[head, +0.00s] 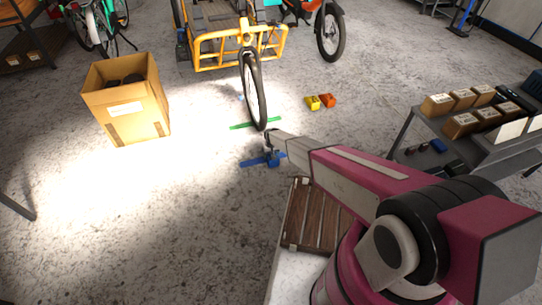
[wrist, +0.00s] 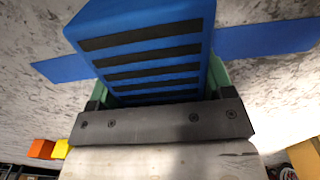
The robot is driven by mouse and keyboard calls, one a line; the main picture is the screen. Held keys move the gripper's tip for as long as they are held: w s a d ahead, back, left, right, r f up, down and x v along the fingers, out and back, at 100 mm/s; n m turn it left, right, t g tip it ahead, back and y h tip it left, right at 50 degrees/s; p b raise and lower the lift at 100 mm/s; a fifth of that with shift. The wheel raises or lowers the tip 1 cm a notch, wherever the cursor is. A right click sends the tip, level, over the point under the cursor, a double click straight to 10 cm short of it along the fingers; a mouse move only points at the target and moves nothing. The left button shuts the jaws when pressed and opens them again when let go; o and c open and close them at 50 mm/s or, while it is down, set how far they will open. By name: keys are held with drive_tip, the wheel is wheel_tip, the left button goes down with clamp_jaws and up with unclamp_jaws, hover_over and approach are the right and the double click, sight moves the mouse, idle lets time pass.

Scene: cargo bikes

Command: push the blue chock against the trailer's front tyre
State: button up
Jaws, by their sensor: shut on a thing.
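The blue chock (head: 273,159) is on or just above the floor near a blue floor strip (head: 250,162), short of the front tyre (head: 254,92) of the yellow-framed trailer (head: 222,47). A gap shows between chock and tyre. My gripper (head: 270,148) is at the chock from above. In the wrist view the chock (wrist: 145,42), blue with black ribs, fills the space between the green fingers of my gripper (wrist: 155,88), which is shut on it. The chock's underside is hidden. The tyre stands on a green floor strip (head: 262,123).
A yellow block (head: 312,103) and an orange block (head: 328,100) lie on the floor right of the tyre. A cardboard box (head: 125,100) stands at left. A grey rack (head: 470,140) with cartons is at right. A slatted wooden surface (head: 312,215) is below my arm.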

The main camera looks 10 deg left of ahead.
drive_tip(key=shift+f, duration=0.25)
drive_tip(key=shift+f, duration=0.15)
drive_tip(key=o, duration=1.3)
drive_tip(key=shift+c, duration=0.2)
wheel_tip(320, 180, up, 12)
drive_tip(key=shift+r, duration=0.2)
drive_tip(key=s+d+r+m, duration=0.1)
drive_tip(key=s+d+r, duration=0.2)
drive_tip(key=d+r, duration=0.8)
drive_tip(key=s+d+r+m, duration=0.2)
drive_tip(key=s+d+r, duration=0.2)
drive_tip(key=d+r, duration=0.65)
drive_tip(key=s+d+r+m, duration=0.1)
drive_tip(key=s+d+r, duration=0.8)
drive_tip(key=d, duration=0.2)
drive_tip(key=s+d+r+m, duration=0.2)
drive_tip(key=s+d+r, duration=0.6)
drive_tip(key=d, duration=0.4)
drive_tip(key=shift+s+r, duration=0.35)
drive_tip(key=shift+r, duration=0.15)
